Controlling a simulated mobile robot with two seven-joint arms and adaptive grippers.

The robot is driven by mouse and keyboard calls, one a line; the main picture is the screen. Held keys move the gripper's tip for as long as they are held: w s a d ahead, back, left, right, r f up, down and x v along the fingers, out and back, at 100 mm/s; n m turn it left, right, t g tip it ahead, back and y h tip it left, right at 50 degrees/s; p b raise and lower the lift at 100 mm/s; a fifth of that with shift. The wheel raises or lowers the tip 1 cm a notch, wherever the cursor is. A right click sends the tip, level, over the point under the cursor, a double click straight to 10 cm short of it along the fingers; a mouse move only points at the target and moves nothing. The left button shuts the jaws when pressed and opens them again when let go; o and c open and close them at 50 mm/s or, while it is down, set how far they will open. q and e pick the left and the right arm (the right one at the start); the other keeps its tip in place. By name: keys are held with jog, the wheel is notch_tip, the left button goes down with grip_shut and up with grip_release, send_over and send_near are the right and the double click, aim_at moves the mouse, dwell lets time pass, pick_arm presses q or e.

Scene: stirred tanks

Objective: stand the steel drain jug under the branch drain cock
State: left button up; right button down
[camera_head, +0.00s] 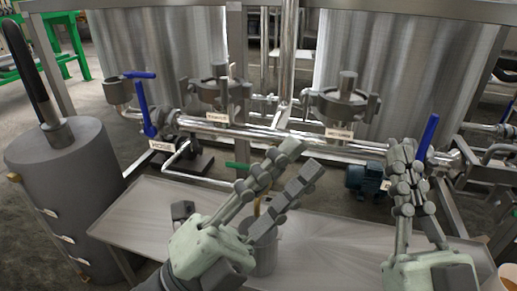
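A grey steel jug (264,257) stands on the metal tray, partly hidden behind my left gripper. My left gripper (303,160) is in front of and above the jug, its two fingers apart and pointing up to the right. A thin tan piece (257,207) shows between the fingers; I cannot tell what it belongs to. A small green lever (237,166) shows on the pipework behind the gripper; whether it is the branch drain cock is unclear. My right gripper (405,150) points upward at the right, apart from the jug; its finger gap is not clear.
The metal tray (340,240) has bare room between my grippers. A dark block (182,210) lies on its left part. Blue levers (145,108) (428,135) stand on the pipe ends. A grey cylinder (68,170) stands left, and a blue motor (364,180) behind.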

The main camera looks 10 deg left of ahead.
pick_arm(q)
jog(key=w+a+n+t+y, duration=0.2)
jog(key=n+y, duration=0.3)
jog(key=n, duration=0.6)
jog(key=w+a+n+t+y, duration=0.2)
jog(key=n+t+y, duration=0.2)
jog(key=n, duration=0.7)
jog(key=shift+w+a+f+y, duration=0.35)
jog(key=shift+y, duration=0.15)
